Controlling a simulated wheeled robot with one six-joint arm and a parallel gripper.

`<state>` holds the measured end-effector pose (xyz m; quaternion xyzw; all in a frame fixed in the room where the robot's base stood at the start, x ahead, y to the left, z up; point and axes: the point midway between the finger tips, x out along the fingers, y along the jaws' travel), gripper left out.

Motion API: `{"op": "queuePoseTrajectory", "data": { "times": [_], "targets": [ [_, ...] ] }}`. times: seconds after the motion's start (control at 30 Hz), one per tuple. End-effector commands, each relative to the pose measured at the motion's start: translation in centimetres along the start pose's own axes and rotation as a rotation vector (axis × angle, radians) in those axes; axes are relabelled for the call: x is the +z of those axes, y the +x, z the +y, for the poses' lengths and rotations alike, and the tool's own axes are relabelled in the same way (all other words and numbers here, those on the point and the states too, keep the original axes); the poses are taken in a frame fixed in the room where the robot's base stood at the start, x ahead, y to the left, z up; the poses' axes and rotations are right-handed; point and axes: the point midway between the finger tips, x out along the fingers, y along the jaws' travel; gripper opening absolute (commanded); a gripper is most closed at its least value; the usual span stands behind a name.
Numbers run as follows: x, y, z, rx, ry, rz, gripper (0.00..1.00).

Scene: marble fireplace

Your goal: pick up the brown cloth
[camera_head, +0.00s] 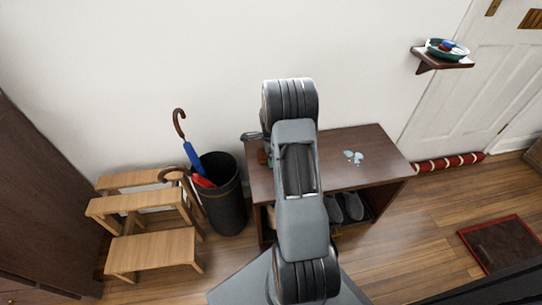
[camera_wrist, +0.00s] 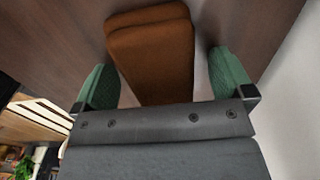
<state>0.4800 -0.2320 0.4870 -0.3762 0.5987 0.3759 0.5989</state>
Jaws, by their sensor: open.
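The brown cloth (camera_wrist: 152,45) looks folded and lies on the dark wooden bench (camera_wrist: 60,30) in the wrist view. My gripper (camera_wrist: 160,68) is open, with one green finger pad on each side of the cloth and visible gaps between the pads and the cloth. The near end of the cloth is hidden by the gripper body. In the head view my arm covers most of that spot; a small brown patch of the cloth (camera_head: 262,157) shows at the bench's left end.
Pale blue pieces (camera_head: 353,157) lie on the bench (camera_head: 365,140). Shoes (camera_head: 343,208) sit under it. A black umbrella bin (camera_head: 222,200) and a wooden step stool (camera_head: 150,250) stand left. A wall shelf (camera_head: 440,62) holds a bowl. The white wall is close behind.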

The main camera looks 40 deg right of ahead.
Motion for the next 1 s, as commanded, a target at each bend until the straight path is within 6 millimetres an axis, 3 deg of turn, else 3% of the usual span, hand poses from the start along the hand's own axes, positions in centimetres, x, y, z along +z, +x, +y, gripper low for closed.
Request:
{"op": "queuePoseTrajectory", "data": {
  "times": [0.07, 0.6, 0.83, 1.0],
  "targets": [
    [0.0, 0.0, 0.0, 0.0, 0.0, 0.0, 0.95],
    [0.0, -0.1, 0.0, 0.0, 0.0, 0.0, 0.43],
    [0.0, -0.2, 0.0, 0.0, 0.0, 0.0, 0.42],
    [0.0, -1.3, 0.0, 0.0, 0.0, 0.0, 0.42]
  ]
}}
